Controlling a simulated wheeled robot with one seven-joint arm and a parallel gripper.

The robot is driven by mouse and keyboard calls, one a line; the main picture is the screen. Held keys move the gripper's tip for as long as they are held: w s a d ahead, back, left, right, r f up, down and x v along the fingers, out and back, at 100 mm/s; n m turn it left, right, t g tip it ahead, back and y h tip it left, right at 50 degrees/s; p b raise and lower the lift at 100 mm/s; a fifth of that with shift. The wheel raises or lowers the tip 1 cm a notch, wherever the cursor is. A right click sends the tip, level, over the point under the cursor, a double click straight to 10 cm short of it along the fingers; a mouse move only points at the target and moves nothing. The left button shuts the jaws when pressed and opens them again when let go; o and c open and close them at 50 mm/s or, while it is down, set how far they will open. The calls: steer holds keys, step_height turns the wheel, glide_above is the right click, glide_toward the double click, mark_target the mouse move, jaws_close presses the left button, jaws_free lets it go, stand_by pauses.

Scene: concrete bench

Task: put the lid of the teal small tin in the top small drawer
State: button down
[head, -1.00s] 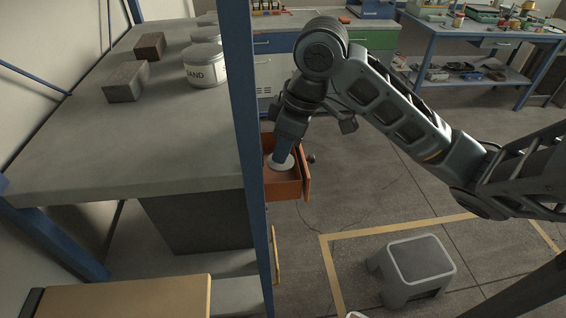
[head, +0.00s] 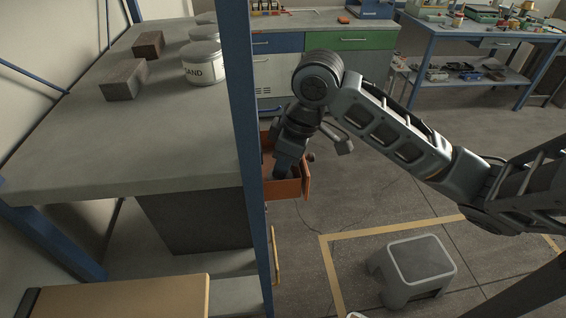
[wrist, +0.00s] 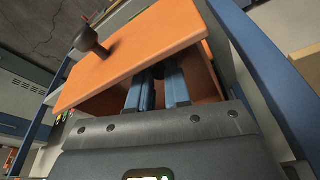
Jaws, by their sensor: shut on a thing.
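The top small drawer (head: 287,189) is orange and pulled open at the edge of the bench, behind the blue post. In the wrist view its front panel (wrist: 135,55) with a dark round knob (wrist: 88,40) is close. My gripper (head: 284,174) reaches down inside the open drawer. In the wrist view its two blue fingers (wrist: 158,88) go in behind the front panel, close together. The lid is in my gripper, but it is hidden now by the drawer walls and the fingers. The teal small tin cannot be made out.
A blue post (head: 251,150) stands just left of the drawer. The concrete bench top (head: 130,155) holds brown blocks (head: 125,79) and a can marked SAND (head: 203,64). A grey step stool (head: 417,262) stands on the floor at right.

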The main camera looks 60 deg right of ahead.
steer(key=shift+f, duration=0.15)
steer(key=c, duration=1.4)
jaws_free()
steer(key=shift+o, duration=0.2)
steer(key=shift+r, duration=0.2)
steer(key=shift+r+p, duration=0.55)
steer(key=shift+p, duration=0.2)
steer(key=v, duration=1.1)
steer(key=shift+r, duration=0.2)
steer(key=shift+s, duration=0.2)
